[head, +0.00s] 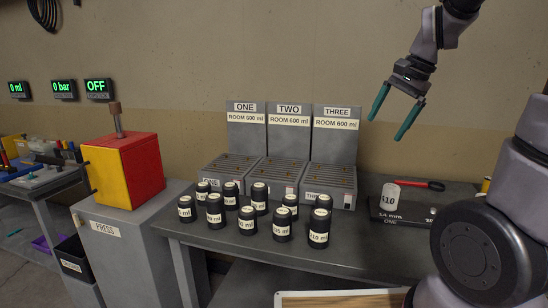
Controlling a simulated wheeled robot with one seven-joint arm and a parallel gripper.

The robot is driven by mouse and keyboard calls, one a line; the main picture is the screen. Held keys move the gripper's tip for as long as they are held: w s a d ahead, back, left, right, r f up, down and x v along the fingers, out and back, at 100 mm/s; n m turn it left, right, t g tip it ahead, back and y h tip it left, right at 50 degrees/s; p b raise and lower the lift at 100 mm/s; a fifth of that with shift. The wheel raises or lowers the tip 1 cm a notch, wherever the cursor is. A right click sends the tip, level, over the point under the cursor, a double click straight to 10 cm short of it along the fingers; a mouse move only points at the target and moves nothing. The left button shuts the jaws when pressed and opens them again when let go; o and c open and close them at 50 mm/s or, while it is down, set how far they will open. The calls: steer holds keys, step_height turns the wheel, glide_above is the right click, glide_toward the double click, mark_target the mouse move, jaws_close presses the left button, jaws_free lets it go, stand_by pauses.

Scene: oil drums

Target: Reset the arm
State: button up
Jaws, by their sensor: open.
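My gripper (386,127) hangs in the air at the upper right, in front of the bare wall and above the bench. Its two teal fingers point down and left, spread apart with nothing between them. My arm comes in from the right side of the picture, and its large grey joints cover the bench's right end. The gripper is apart from everything on the bench.
Several black labelled drums (282,226) stand on the grey bench (375,246) before three trays (273,171) signed ONE, TWO, THREE. A white "410" container (390,194) stands on a dark block (398,217), near a red-handled tool (424,184). A red-yellow press (126,167) stands left.

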steer(key=s+a+r+n+t, duration=0.1)
steer(key=s+r+n+t, duration=0.1)
steer(key=s, duration=0.4)
steer(key=s+a+r+n+t+h, duration=0.1)
steer(key=s+a+r+n+t, duration=0.1)
steer(key=s+r+n, duration=0.2)
steer(key=shift+s+a+r+n, duration=0.2)
steer(key=shift+s+n, duration=0.5)
steer(key=shift+s, duration=0.45)
